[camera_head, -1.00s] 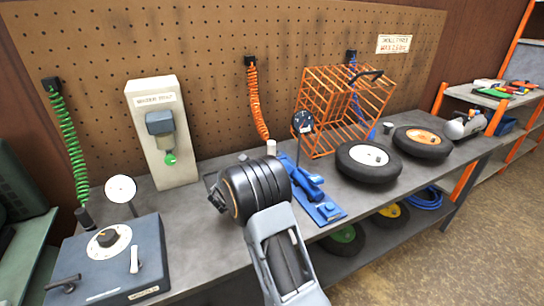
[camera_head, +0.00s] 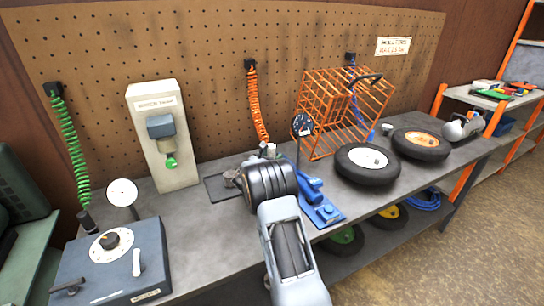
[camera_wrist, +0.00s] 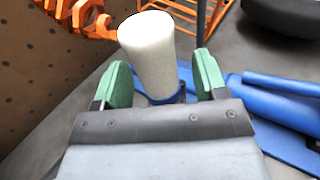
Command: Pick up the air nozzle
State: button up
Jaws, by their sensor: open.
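The air nozzle (camera_wrist: 150,48) is a pale off-white cylinder. In the wrist view it stands between the green fingers of my open gripper (camera_wrist: 162,68), with a gap to the right finger; contact with the left one cannot be told. A dark blue band shows at its lower end. In the head view the nozzle (camera_head: 268,150) is small, at the bottom of the coiled orange hose (camera_head: 257,105) near the pegboard. My gripper there is partly hidden behind my dark wrist. Orange coils also show at the upper left of the wrist view (camera_wrist: 85,18).
A blue tool (camera_head: 322,207) lies on the bench close right of my wrist, with a gauge (camera_head: 302,124) behind. An orange wire cage (camera_head: 325,125) and wheels (camera_head: 367,163) stand further right. A white post (camera_head: 165,140) and grey box (camera_head: 115,262) are left.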

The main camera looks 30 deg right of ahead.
jog(key=shift+d, duration=0.1)
jog(key=c, duration=1.1)
